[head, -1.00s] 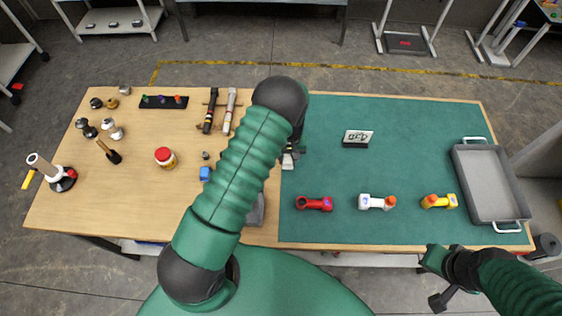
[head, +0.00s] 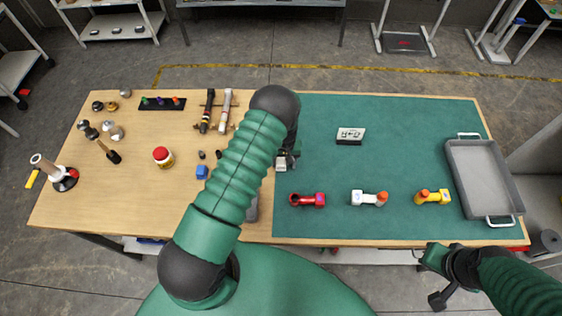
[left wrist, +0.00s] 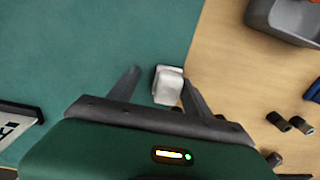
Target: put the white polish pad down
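The white polish pad (left wrist: 168,85) is a small, pale, rounded block. In the left wrist view it lies on the green mat close to the mat's edge with the bare wood, and it also shows in the head view (head: 281,164). My left gripper (left wrist: 160,82) is open around the pad. A gap shows between the pad and the left finger; the pad is close to the right finger, and I cannot tell if they touch. In the head view my left arm hides part of that area. My right gripper (head: 432,258) is at the front edge, its fingers unclear.
On the green mat (head: 400,125) stand red (head: 307,199), white (head: 368,198) and yellow (head: 433,197) tools, a small sign (head: 350,136) and a grey tray (head: 484,178). A grey bin (left wrist: 287,18) is near the pad. Several small items cover the wood at left.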

